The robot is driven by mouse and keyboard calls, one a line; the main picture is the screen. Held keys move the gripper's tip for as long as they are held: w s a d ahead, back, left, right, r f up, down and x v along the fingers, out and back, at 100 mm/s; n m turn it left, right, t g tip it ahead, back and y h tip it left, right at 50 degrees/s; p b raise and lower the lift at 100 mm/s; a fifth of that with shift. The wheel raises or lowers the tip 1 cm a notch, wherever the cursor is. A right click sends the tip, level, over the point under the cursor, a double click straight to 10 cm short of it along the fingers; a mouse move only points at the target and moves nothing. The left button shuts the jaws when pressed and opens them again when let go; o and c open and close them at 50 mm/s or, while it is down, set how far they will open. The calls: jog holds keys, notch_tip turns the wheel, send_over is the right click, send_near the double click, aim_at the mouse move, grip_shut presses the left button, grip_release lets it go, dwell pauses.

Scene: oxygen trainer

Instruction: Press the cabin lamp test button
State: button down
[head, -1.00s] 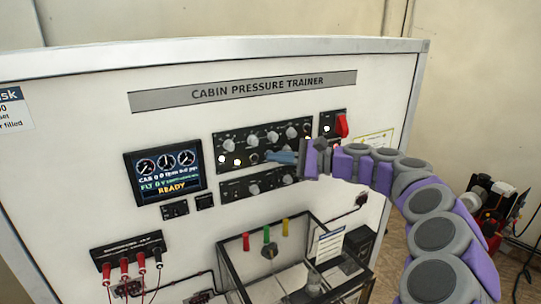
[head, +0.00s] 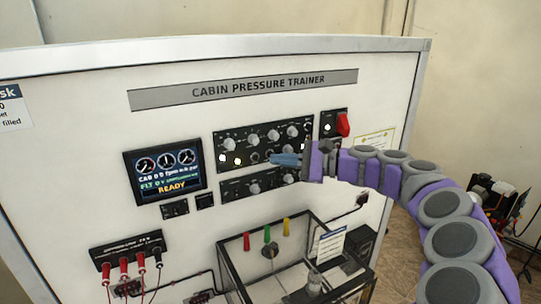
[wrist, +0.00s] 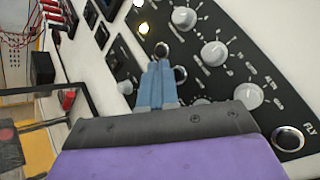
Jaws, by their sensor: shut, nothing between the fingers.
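The upper black control panel (head: 223,142) is on the front of the white cabin pressure trainer, with several knobs and two lit lamps. Small round buttons sit along its lower row. One dark button with a metal ring (wrist: 162,50) lies just past my fingertips in the wrist view. Another ringed button (wrist: 180,73) is right beside them. The labels are too small to tell which is the lamp test button. My gripper (head: 272,158) is shut and empty, its blue fingers pointing left along the panel's lower edge. I cannot tell whether the tips touch it.
A display (head: 163,176) reading READY is left of the panel. A red switch cover (head: 343,125) is above right of my gripper. A second knob panel (head: 228,191) is just below. A clear case (head: 236,277) with coloured parts stands lower down, near red and black leads (head: 125,267).

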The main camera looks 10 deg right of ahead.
jog(key=shift+s+d+b, duration=0.15)
jog(key=shift+s+d, duration=0.15)
jog(key=shift+s, duration=0.5)
jog(key=shift+s+d+b, duration=0.1)
jog(key=shift+s+d, duration=0.15)
jog(key=shift+s, duration=0.5)
jog(key=shift+s+d+b, duration=0.15)
jog(key=shift+s+d, duration=0.15)
jog(key=shift+s, duration=0.5)
jog(key=shift+a, duration=0.1)
jog(key=s+a+f+n+g+h+b, duration=0.3)
jog(key=s+a+f+n+g+b, duration=0.15)
jog(key=s+a+f, duration=0.4)
jog(key=s+a+f+n+g+h+b, duration=0.3)
jog(key=s+a+f+n+b, duration=0.25)
jog(key=s+f, duration=0.55)
jog(key=s+d+f+n+h+b, duration=0.1)
jog(key=s+d+f+h+b, duration=0.1)
jog(key=s+f, duration=0.4)
jog(key=s+d+f+n+g+h+b, duration=0.1)
jog(key=s+d+f+h+b, duration=0.2)
jog(key=s+d+f, duration=0.3)
jog(key=s+d+f+n+g+h+b, duration=0.1)
jog(key=s+d+f+h, duration=0.3)
jog(key=s+f, duration=0.4)
jog(key=shift+s+d+b, duration=0.3)
jog(key=shift+s+b, duration=0.15)
jog(key=shift+b, duration=0.25)
